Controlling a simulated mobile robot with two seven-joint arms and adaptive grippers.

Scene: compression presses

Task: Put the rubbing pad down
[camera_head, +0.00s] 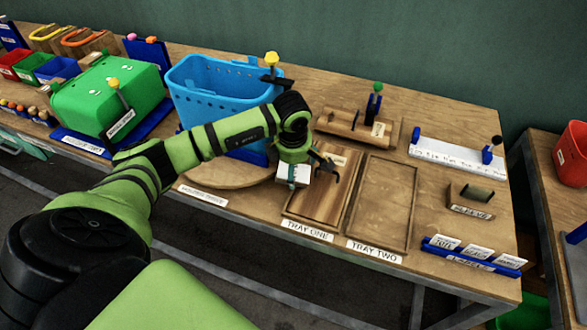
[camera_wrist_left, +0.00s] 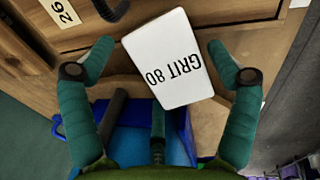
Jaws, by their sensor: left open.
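The rubbing pad is a white block marked GRIT 80 (camera_wrist_left: 168,62). In the head view the white pad (camera_head: 293,174) shows just below my left gripper (camera_head: 307,168), by the left edge of tray one (camera_head: 296,218). In the left wrist view my left gripper (camera_wrist_left: 160,50) is open, with one green finger on each side of the pad. The pad sits slightly turned between the fingers, with narrow gaps at the fingertips. I cannot tell whether its underside rests on a surface. My right gripper is not in view.
Tray two (camera_head: 384,205) is empty, right of tray one. A round wooden board (camera_head: 228,174) and a blue basket (camera_head: 215,85) stand to the left. A wooden press with a green knob (camera_head: 377,88) stands behind tray one. A blue card rack (camera_head: 475,258) is at the front right.

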